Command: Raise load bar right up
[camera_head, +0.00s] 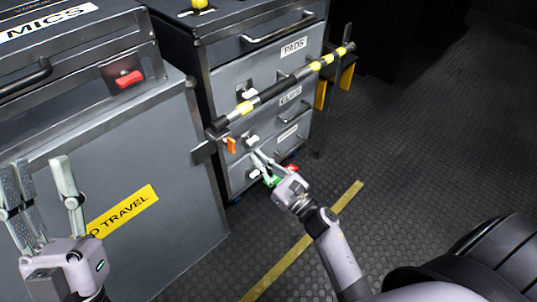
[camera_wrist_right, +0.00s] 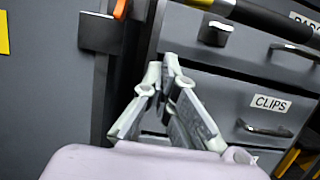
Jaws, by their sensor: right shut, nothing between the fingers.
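The load bar (camera_head: 285,84) is a dark bar with yellow bands. It lies across the front of the drawer cabinet, its near end at a bracket by an orange tab (camera_head: 231,145). Part of the bar (camera_wrist_right: 268,18) crosses the top right of the right wrist view. My right gripper (camera_head: 256,156) is shut and empty below the bar's near end, in front of the lower drawers, apart from the bar. In the right wrist view its fingertips (camera_wrist_right: 164,66) are together. My left gripper (camera_head: 40,178) is open and empty at the lower left, before the grey case.
The drawer cabinet (camera_head: 222,84) has several drawers with handles and white knobs. A grey case (camera_head: 150,140) with a red latch (camera_head: 129,79) stands to the left. Yellow-orange supports (camera_head: 347,77) are by the bar's far end.

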